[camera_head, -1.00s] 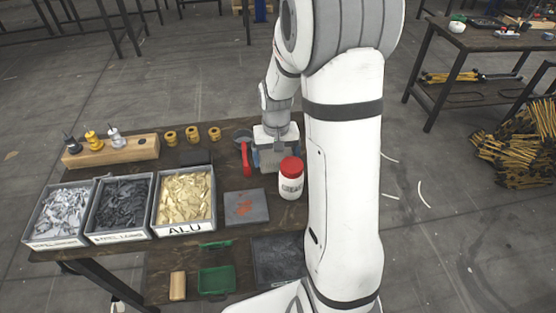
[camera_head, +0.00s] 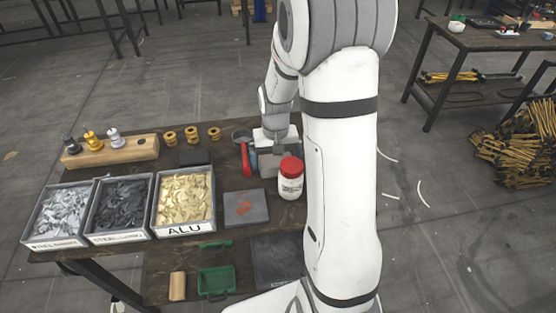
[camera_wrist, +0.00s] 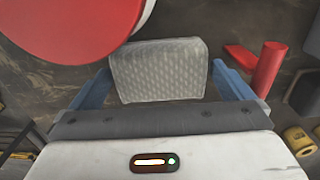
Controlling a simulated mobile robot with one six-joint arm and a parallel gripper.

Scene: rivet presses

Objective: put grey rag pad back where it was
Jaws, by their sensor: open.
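A light grey, quilted-looking pad (camera_wrist: 158,70), which I take for the grey rag pad, shows in the wrist view. It lies between the two blue fingers of my gripper (camera_wrist: 161,84). The fingers are open, one on each side of the pad, with a narrow gap beside it. In the head view my gripper (camera_head: 272,163) points down at the table's back right, behind the white grease jar (camera_head: 290,185) with a red lid. There the pad is mostly hidden by the gripper and jar. Whether the pad touches the tabletop is hard to tell.
The jar's red lid (camera_wrist: 70,22) is very close to my gripper. A red-handled item (camera_head: 246,160) stands just left of the gripper. A flat grey plate (camera_head: 258,217) with orange marks lies in front. Bins, including the ALU bin (camera_head: 182,231), fill the left side.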

